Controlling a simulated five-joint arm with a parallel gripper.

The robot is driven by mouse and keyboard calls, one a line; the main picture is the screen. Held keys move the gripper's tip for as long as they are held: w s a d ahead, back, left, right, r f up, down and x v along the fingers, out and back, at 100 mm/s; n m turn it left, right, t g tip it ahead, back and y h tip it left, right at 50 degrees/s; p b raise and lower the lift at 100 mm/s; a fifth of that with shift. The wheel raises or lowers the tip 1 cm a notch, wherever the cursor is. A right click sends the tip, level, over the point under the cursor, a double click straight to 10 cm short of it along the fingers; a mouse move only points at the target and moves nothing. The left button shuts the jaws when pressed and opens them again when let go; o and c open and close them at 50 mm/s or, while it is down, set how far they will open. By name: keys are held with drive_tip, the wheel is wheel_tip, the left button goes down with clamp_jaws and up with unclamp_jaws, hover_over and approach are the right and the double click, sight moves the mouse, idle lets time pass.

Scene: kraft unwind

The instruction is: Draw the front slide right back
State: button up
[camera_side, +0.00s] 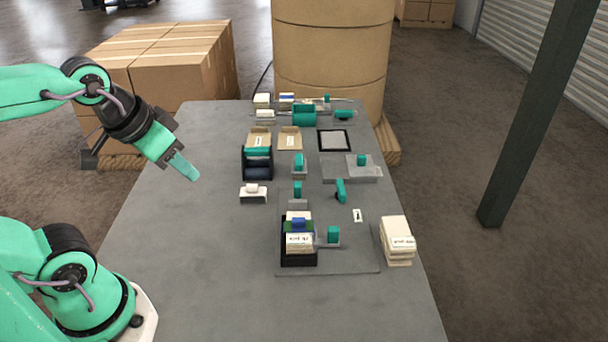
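My gripper (185,167) hangs in the air at the left of the grey table, pointing down and to the right. It is well apart from everything on the table. Its fingers overlap in this view, so I cannot see a gap between them. Several small grey parts with teal knobs sit on the table. The nearest teal knob (334,234) stands on a small grey block, right of a black holder (299,259) with cards in it. Other teal knobs stand farther back, at the middle (298,188) and on a grey plate (361,160). No label marks which is the front slide.
A black bin (257,168) and a white block (253,194) stand on the table's left-middle. A pale stack (397,246) stands by the right edge. A big kraft roll (331,50) rises behind the table. The table's left and front parts are clear.

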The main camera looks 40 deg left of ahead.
drive_tip(key=shift+o, duration=0.8)
drive_tip(key=m+g, duration=0.5)
drive_tip(key=m, duration=0.4)
hover_over(333, 229)
drive_tip(key=f, duration=1.3)
drive_tip(key=shift+a+f, duration=0.1)
drive_tip(key=shift+a, duration=0.15)
drive_tip(key=shift+w+d+f+g, duration=0.1)
drive_tip(key=shift+d+f+g, duration=0.2)
drive_tip(key=shift+f, duration=0.15)
drive_tip(key=shift+f, duration=0.1)
